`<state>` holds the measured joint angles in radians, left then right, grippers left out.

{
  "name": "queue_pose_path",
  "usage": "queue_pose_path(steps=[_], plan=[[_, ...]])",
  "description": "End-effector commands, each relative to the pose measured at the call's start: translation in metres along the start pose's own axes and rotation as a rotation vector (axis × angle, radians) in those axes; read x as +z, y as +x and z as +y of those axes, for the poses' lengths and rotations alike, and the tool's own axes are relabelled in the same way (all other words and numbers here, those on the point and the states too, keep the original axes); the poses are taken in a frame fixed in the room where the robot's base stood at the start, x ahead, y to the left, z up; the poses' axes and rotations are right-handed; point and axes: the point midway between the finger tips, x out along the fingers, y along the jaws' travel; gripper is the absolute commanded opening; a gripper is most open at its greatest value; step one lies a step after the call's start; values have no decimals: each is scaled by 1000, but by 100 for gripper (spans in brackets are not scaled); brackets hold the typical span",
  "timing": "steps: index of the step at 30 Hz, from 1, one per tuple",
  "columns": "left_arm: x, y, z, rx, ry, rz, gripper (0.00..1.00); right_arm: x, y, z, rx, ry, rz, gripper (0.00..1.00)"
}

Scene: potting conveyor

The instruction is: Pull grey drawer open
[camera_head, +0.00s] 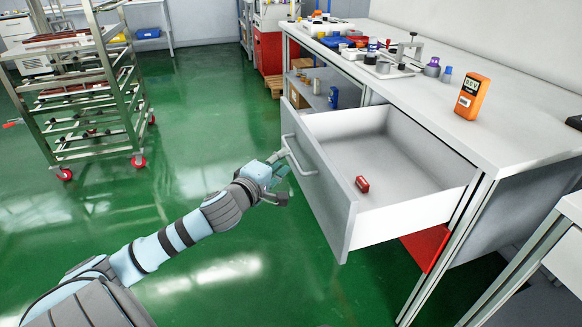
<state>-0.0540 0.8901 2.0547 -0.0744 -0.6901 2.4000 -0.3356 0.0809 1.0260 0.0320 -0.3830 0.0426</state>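The grey drawer (335,197) under the workbench stands pulled far out, its inside open to view. A small red object (362,184) lies on the drawer's floor near the front. A pale bar handle (300,156) is on the drawer's front panel. My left gripper (279,170) is at the handle's left part, with its fingers close to or touching the bar. I cannot tell whether the fingers are closed around it. My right gripper is not in view.
The workbench (440,95) carries an orange meter (472,96), a metal fixture and several small items. A metal rack trolley (95,95) on red wheels stands at the left. A red panel (427,247) shows below the drawer. The green floor (200,160) between trolley and drawer is clear.

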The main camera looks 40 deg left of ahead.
Motion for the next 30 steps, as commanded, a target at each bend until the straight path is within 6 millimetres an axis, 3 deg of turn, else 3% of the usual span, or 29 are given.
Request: queue_pose_path(steps=[3,9,18,24,30], plan=[[0,29,-1,5,-7,1,30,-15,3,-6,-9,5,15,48],[0,55,0,1,-2,-1,30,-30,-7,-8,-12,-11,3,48],[0,59,2,0,3,-2,30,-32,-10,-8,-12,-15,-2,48],[0,59,2,0,3,-2,0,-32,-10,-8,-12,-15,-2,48],[0,59,1,0,3,-2,0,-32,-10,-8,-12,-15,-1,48]])
